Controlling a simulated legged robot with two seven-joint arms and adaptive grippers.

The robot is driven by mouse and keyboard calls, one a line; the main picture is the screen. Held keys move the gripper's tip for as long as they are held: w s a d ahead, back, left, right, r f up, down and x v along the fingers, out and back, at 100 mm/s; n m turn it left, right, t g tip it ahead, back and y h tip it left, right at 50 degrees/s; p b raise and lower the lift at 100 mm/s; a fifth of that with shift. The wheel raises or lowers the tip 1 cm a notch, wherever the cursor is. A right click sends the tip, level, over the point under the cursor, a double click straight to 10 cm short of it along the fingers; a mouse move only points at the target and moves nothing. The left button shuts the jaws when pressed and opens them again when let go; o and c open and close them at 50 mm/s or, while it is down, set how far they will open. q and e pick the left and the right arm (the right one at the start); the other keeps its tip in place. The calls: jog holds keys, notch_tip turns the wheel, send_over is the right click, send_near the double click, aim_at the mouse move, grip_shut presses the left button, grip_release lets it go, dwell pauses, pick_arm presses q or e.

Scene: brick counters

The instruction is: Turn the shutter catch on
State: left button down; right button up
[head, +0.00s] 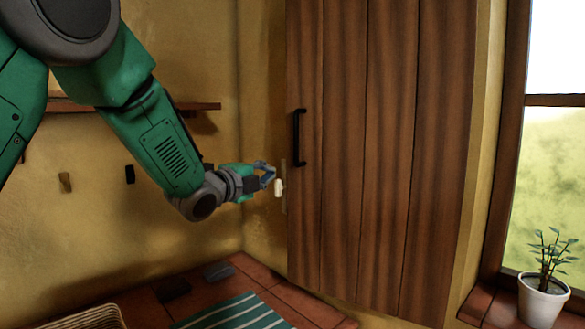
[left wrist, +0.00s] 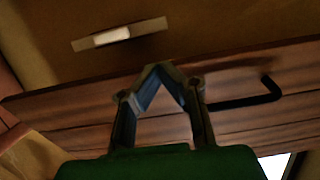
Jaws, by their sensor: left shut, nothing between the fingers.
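The shutter catch is a small pale peg (head: 278,188) on a narrow upright plate (head: 284,172), on the wall just left of the wooden shutter (head: 385,150). The peg (left wrist: 112,36) and its plate also show in the left wrist view, beyond the fingertips and to their left. My left gripper (head: 271,173) is shut and empty, with its tips close to the catch in the head view. In the left wrist view the fingertips (left wrist: 158,68) meet and stand apart from the catch in the picture. My right gripper is not in view.
A black handle (head: 299,137) stands out from the shutter, right of the catch. A wall shelf (head: 210,106) and wall hooks (head: 130,174) are at left. Below are a tiled counter, a striped cloth (head: 235,313) and a basket (head: 95,318). A potted plant (head: 543,300) stands right.

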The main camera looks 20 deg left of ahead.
aim_at(284, 170)
pick_arm(q)
jog(key=w, duration=0.2)
jog(key=w+p, duration=0.1)
jog(key=w, duration=0.4)
jog(key=shift+w+d+f, duration=0.2)
jog(key=shift+w+f, duration=0.1)
jog(key=shift+w, duration=0.05)
jog(key=shift+w+d+r+p, duration=0.15)
jog(key=shift+w+d+p, duration=0.2)
jog(key=shift+d, duration=0.1)
jog(key=shift+a, duration=0.1)
